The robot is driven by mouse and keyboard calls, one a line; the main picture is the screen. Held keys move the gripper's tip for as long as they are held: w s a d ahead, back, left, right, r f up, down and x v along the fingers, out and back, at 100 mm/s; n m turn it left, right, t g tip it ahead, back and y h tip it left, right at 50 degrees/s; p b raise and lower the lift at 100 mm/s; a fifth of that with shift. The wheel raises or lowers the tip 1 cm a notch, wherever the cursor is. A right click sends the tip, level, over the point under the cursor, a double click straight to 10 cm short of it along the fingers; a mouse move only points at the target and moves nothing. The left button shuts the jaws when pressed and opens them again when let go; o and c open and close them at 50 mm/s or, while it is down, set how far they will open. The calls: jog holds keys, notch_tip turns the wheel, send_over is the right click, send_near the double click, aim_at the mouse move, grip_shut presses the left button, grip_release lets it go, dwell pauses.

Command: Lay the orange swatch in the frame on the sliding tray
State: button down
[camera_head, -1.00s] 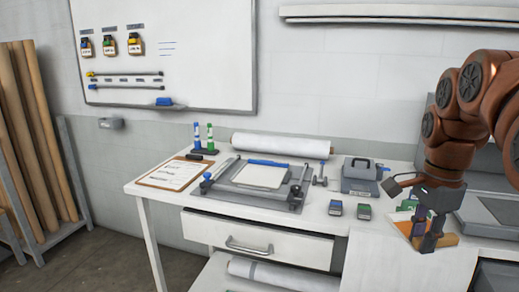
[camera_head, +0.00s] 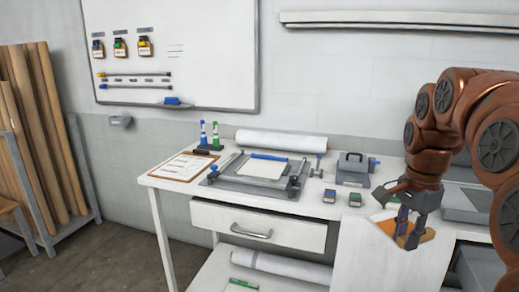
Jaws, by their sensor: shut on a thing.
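My gripper (camera_head: 408,235) is at the right end of the bench, fingers pointing down. Its fingers are closed on a thin flat piece that looks like the orange swatch (camera_head: 425,237), partly hidden by the fingers. A brighter orange patch on a pale sheet (camera_head: 384,217) shows just left of the fingers. I cannot tell whether the piece is clear of the bench. The press's sliding tray (camera_head: 235,186) lies mid-bench, left of my gripper, with a white panel (camera_head: 262,170) and a blue bar (camera_head: 269,157) at its back. The frame's outline is too small to tell.
A white roll (camera_head: 282,142) lies along the wall. Two small boxes (camera_head: 355,199) and a grey handled block (camera_head: 354,168) stand between press and gripper. A drawer (camera_head: 257,227) is below.

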jog(key=w+a+f+n+p, duration=0.4)
jog(key=w+a+f+n, duration=0.2)
jog(key=w+n, duration=0.15)
jog(key=w+a+f+n+p, duration=0.5)
jog(key=w+a+n, duration=0.15)
jog(key=w, duration=0.25)
jog(key=s+f, duration=0.5)
jog(key=f, duration=0.2)
jog(key=shift+d+n+b, duration=0.25)
jog(key=shift+n+b, duration=0.05)
jog(key=shift+r, duration=0.1)
